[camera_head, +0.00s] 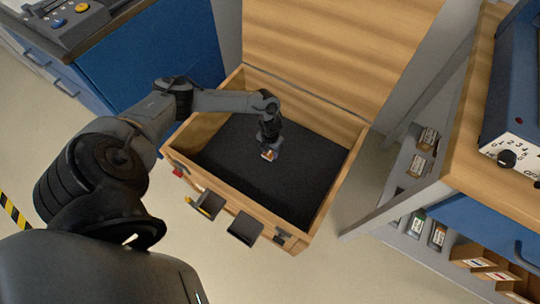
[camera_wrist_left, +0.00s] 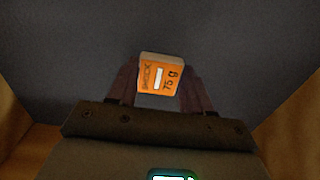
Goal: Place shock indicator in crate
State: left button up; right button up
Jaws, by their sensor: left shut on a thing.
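Whether the indicator touches the crate floor cannot be told. The crate's lid (camera_head: 325,40) stands open at the back. My right gripper is not in view.
A blue cabinet (camera_head: 140,65) with a control box (camera_head: 75,20) stands at the left. A wooden bench (camera_head: 490,185) with an instrument (camera_head: 515,140) and shelves of small boxes (camera_head: 438,235) is at the right. Open latches (camera_head: 245,228) hang on the crate's front.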

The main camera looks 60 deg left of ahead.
aim_at(270, 152)
pick_arm(q)
notch_tip(270, 152, down, 4)
jog(key=b, duration=0.3)
jog(key=shift+f, duration=0.2)
jog(key=o, duration=1)
jog(key=shift+r, duration=0.1)
notch_tip(270, 152, up, 11)
jog(key=p, duration=0.6)
jog(key=shift+r+p, duration=0.4)
jog(key=shift+r, duration=0.2)
